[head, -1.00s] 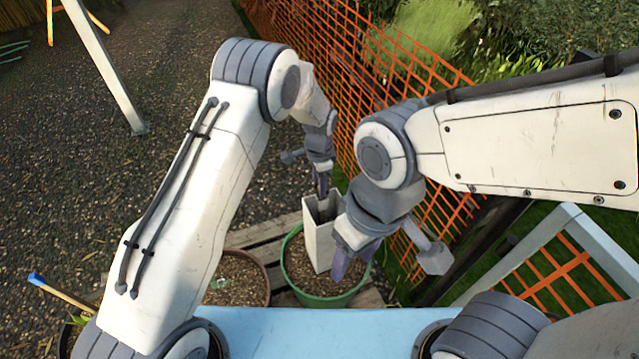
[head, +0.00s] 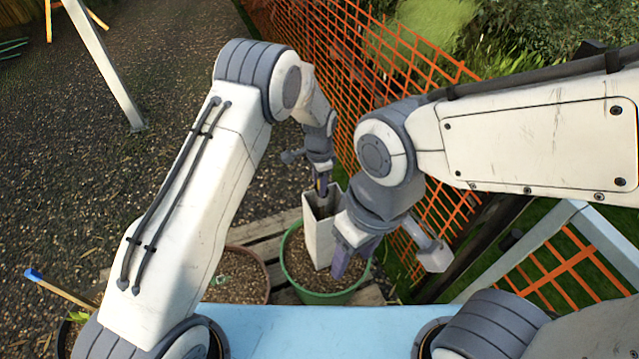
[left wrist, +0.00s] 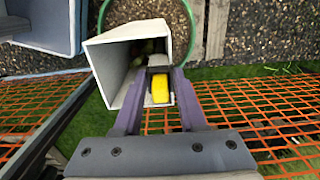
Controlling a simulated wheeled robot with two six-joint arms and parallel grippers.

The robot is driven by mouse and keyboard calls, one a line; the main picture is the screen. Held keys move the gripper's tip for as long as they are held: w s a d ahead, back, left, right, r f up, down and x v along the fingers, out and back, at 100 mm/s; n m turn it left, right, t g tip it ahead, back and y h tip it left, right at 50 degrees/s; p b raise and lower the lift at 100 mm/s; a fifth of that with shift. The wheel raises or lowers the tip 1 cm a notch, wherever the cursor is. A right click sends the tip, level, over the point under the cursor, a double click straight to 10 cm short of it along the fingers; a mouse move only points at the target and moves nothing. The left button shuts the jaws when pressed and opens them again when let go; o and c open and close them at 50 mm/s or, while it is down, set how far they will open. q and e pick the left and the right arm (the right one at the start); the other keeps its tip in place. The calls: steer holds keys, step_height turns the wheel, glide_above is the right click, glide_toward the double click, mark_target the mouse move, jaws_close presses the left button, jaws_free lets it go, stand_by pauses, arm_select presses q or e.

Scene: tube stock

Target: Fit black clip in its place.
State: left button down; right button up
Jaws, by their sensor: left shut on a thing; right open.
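My left gripper (head: 321,183) is shut on a small yellow thing (left wrist: 159,88), at the mouth of a white square tube (head: 318,240). A grey piece shows just beyond the yellow thing between the fingers. The white tube (left wrist: 106,75) stands upright in a green-rimmed pot (head: 300,290), its open top facing up. Its inside is dark, with some greenish matter low down in the left wrist view. My right gripper (head: 353,256) is open, in front of the tube's right side. I cannot make out a black clip in either view.
A brown pot (head: 245,270) of soil stands left of the green pot on wooden slats (head: 280,250). An orange mesh fence (head: 345,110) runs close behind and to the right. A light blue surface (head: 320,330) lies in front. Open gravel (head: 110,190) lies to the left.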

arm_select(q)
steer(key=shift+c, duration=2)
jaws_free()
step_height(320, 180, up, 10)
steer(key=shift+f, duration=0.1)
steer(key=shift+r, duration=0.3)
